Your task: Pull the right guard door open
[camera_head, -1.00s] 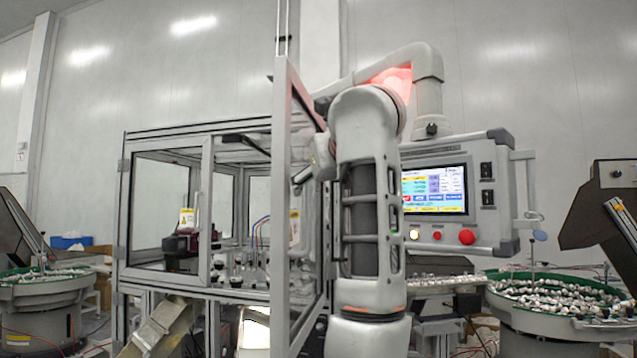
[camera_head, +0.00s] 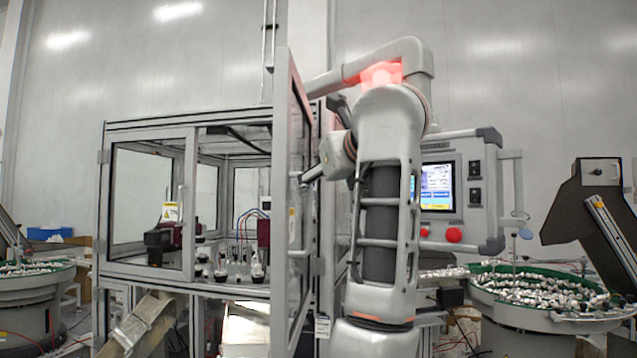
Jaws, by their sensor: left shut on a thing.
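The right guard door (camera_head: 280,205) is a grey-framed clear panel. It stands swung out from the cell towards me and shows nearly edge-on in the head view, with the cell's right opening visible to its left. My left arm stands to the right of the door. My left gripper (camera_head: 312,174) reaches to the door's right-hand side and is shut on its handle, which is mostly hidden by the fingers. The left guard door (camera_head: 150,205) is shut. My right gripper is not in view.
Inside the cell are several small black-and-white fixtures (camera_head: 222,275). A control console (camera_head: 455,190) hangs behind my left arm. A parts bowl (camera_head: 540,290) stands at the right and another (camera_head: 35,290) at the left. A metal chute (camera_head: 135,325) sticks out below the cell.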

